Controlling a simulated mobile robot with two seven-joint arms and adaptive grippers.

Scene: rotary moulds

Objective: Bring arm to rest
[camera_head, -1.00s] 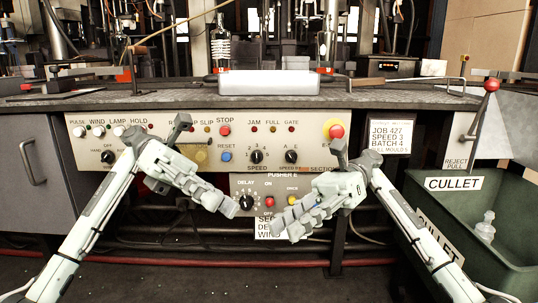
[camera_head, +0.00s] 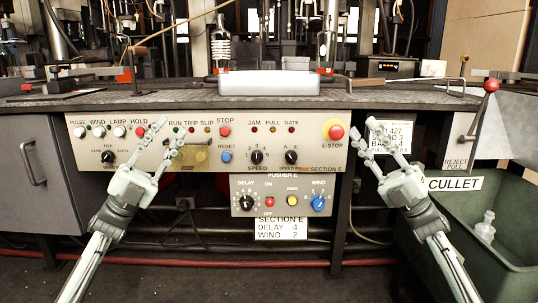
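My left gripper (camera_head: 164,140) is at the left, in front of the upper control panel (camera_head: 300,150). Its fingers point up and are spread open, with nothing between them. My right gripper (camera_head: 387,137) is at the right, in front of the job card (camera_head: 397,150) and left of the cullet bin. Its fingers also point up and look spread apart and empty. It covers part of the card. Neither gripper visibly holds anything.
The pusher panel (camera_head: 283,212) with knobs and buttons hangs at the middle. The red E-stop button (camera_head: 336,132) is at the upper panel's right end. The green cullet bin (camera_head: 490,255) stands at the right with a clear bottle (camera_head: 486,225) in it. A grey cabinet (camera_head: 35,170) is at the left.

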